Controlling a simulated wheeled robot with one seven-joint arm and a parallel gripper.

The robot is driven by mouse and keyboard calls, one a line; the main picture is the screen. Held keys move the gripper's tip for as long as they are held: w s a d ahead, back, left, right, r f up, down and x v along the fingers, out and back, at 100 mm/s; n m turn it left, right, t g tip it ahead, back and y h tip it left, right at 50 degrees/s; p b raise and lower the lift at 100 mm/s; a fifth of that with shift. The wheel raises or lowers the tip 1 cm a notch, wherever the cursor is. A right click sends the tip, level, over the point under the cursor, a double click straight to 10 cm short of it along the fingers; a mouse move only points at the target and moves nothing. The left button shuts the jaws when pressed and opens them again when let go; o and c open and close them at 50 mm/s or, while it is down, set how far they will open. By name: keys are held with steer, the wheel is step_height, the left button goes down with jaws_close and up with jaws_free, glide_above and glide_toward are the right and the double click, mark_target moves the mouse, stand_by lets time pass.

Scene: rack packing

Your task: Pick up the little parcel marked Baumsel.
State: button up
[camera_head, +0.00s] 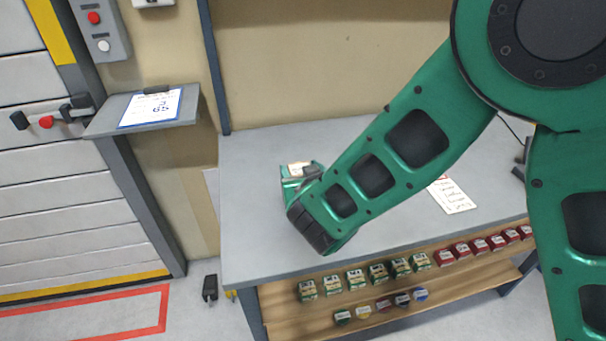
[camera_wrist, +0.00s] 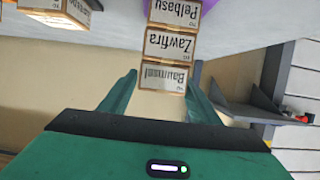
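The little parcel marked Baumsel (camera_wrist: 163,80) is a tan box with a white label, seen upside down in the wrist view. It forms one end of a row with the Zawfira (camera_wrist: 171,45) and Pelbasu (camera_wrist: 174,13) parcels, apparently a stack seen inverted. My gripper (camera_wrist: 161,78) is open, with one green finger on each side of the Baumsel parcel, close to its sides; I cannot tell whether they touch. In the head view my gripper (camera_head: 300,178) is over the grey table, at a small tan-and-white parcel top (camera_head: 298,168); its marking is unreadable there.
Another labelled tan box (camera_wrist: 62,10) is nearby in the wrist view. The grey table (camera_head: 255,240) is largely clear, with a paper list (camera_head: 450,196) on the right. A wooden shelf (camera_head: 290,320) below holds several small boxes and tins. A wall shelf (camera_head: 190,112) is left.

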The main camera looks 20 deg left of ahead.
steer(key=c, duration=0.7)
steer(key=shift+c, duration=0.2)
steer(key=shift+r, duration=0.15)
